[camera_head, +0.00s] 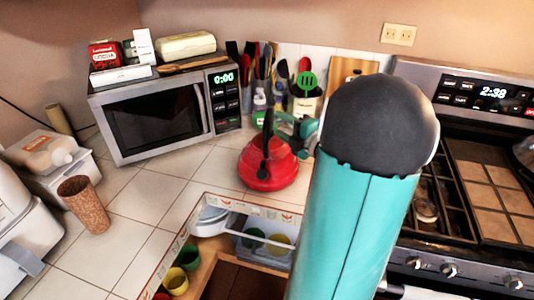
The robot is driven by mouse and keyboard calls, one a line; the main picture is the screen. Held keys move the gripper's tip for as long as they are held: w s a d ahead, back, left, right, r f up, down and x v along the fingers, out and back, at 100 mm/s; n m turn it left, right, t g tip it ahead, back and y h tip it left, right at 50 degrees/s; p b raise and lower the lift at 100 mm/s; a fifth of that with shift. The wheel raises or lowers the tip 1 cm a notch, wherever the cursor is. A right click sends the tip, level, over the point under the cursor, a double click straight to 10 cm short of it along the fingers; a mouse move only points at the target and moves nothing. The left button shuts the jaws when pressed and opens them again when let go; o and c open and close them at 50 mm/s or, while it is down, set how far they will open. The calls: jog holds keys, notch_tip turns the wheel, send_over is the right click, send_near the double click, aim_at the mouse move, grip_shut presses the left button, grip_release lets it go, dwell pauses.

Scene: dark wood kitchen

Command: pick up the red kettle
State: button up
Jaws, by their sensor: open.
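The red kettle (267,168) stands upright on the white tiled counter, near its inner corner. Its black handle rises over the top and faces me. My teal arm with a dark rounded joint fills the right foreground. My gripper (286,130) shows small and partly hidden beyond the arm, just right of the kettle's upper part and handle. It is open, with nothing seen held in it. I cannot tell whether it touches the handle.
A microwave (160,115) with boxes on top stands behind left. Utensil holders (305,103) stand behind the kettle. A stove (470,190) is at right. A cork-like cup (83,204) stands on the left counter. An opening below the counter holds several cups (176,281).

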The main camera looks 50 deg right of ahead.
aim_at(268, 115)
jog(key=w, duration=0.6)
jog(key=shift+w+d+f, duration=0.1)
jog(key=shift+f, duration=0.1)
grip_shut()
dwell(1.1)
jog(key=shift+r, duration=0.15)
